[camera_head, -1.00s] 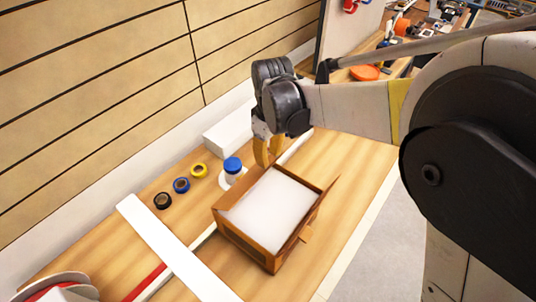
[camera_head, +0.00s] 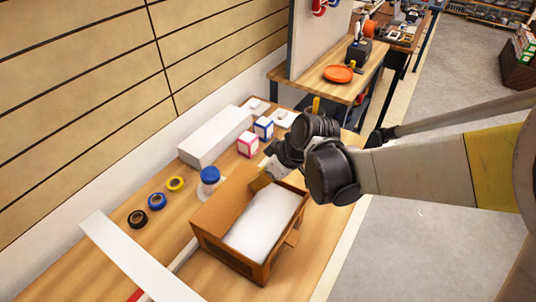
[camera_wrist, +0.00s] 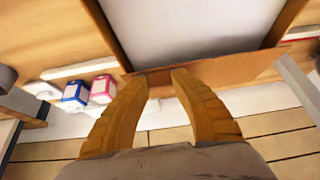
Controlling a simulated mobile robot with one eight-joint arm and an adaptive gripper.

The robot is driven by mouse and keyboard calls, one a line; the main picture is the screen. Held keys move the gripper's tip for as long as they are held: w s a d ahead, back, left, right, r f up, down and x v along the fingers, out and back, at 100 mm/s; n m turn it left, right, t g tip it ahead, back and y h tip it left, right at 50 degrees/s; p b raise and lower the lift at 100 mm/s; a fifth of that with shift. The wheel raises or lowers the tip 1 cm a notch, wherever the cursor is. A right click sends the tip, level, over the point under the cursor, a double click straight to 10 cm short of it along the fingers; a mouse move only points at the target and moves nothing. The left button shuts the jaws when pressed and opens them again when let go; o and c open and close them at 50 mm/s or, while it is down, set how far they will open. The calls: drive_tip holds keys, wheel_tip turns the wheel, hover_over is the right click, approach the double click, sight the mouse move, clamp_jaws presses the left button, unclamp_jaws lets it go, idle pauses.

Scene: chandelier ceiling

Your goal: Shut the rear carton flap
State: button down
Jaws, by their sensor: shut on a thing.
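The brown carton (camera_head: 258,268) stands on the wooden bench, holding a white block (camera_head: 262,228) that also shows in the wrist view (camera_wrist: 185,25). Its rear flap (camera_head: 222,203) stands raised along the back side in the head view. In the wrist view the flap (camera_wrist: 235,72) runs across the picture below the white block. My gripper (camera_head: 262,180) is at the carton's back edge, partly hidden by its own wrist. In the wrist view the yellow fingers of my gripper (camera_wrist: 162,76) reach the flap and are shut on it, a small gap between their tips.
A blue-lidded jar (camera_head: 210,181) stands close behind the carton. Tape rolls (camera_head: 157,201) lie to its left. A pink-and-white box (camera_head: 248,145), a blue-and-white box (camera_head: 264,128) and a long white box (camera_head: 216,137) stand behind. A white strip (camera_head: 130,255) crosses the bench at left.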

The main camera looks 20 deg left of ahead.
drive_tip(key=shift+f, duration=0.2)
idle(0.3)
drive_tip(key=c, duration=1.1)
unclamp_jaws()
drive_tip(key=shift+o, duration=0.2)
drive_tip(key=v, duration=1.2)
drive_tip(key=shift+s, duration=0.1)
